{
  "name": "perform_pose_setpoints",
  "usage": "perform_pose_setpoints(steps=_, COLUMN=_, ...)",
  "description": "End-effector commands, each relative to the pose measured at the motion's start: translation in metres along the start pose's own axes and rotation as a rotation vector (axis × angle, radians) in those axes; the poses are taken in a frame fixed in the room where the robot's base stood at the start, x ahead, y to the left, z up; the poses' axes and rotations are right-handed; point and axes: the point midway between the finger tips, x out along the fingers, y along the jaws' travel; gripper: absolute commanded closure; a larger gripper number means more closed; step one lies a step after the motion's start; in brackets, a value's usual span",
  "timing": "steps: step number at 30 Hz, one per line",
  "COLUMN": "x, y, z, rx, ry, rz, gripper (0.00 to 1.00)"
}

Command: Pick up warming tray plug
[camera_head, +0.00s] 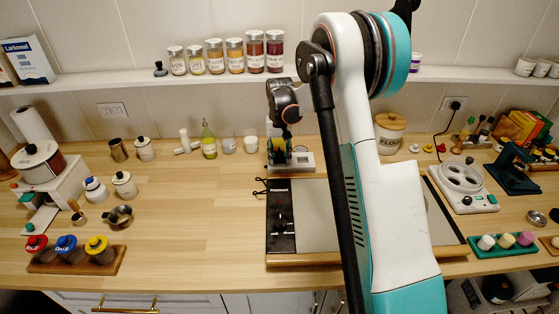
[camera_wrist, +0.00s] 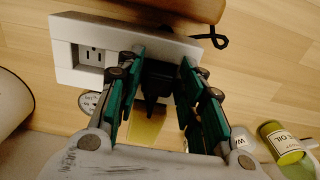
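The black warming tray plug (camera_wrist: 158,78) sits in the white outlet box (camera_wrist: 66,56) in the wrist view, beside a free socket. My gripper (camera_wrist: 160,90) has its green-padded fingers on either side of the plug, with narrow gaps showing; it looks open. In the head view my gripper (camera_head: 278,151) points down over the outlet box (camera_head: 304,161) behind the warming tray. The plug is hidden there. The warming tray (camera_head: 320,205), with a black control panel and grey top, lies on the counter, partly covered by my arm. A short black cord (camera_head: 260,187) shows at its back left corner.
An oil bottle (camera_head: 209,145) and small white jars stand left of the outlet box. A flour canister (camera_head: 390,134) stands to the right at the back. A spice shelf (camera_head: 150,75) runs above. The counter's middle left is clear.

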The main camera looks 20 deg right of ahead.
Motion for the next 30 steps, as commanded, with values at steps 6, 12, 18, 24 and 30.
perform_pose_setpoints(steps=6, x=0.000, y=0.000, z=0.000, rx=0.000, ry=0.000, rz=0.000, gripper=0.96)
perform_pose_setpoints(steps=12, x=-0.001, y=0.000, z=0.000, rx=0.000, ry=0.000, rz=0.000, gripper=0.96)
perform_pose_setpoints(steps=18, x=-0.011, y=0.000, z=0.000, rx=0.000, ry=0.000, rz=0.000, gripper=0.96)
perform_pose_setpoints(steps=24, x=-0.043, y=0.000, z=0.000, rx=0.000, ry=0.000, rz=0.000, gripper=0.96)
perform_pose_setpoints(steps=30, x=-0.098, y=0.000, z=0.000, rx=0.000, ry=0.000, rz=0.000, gripper=0.96)
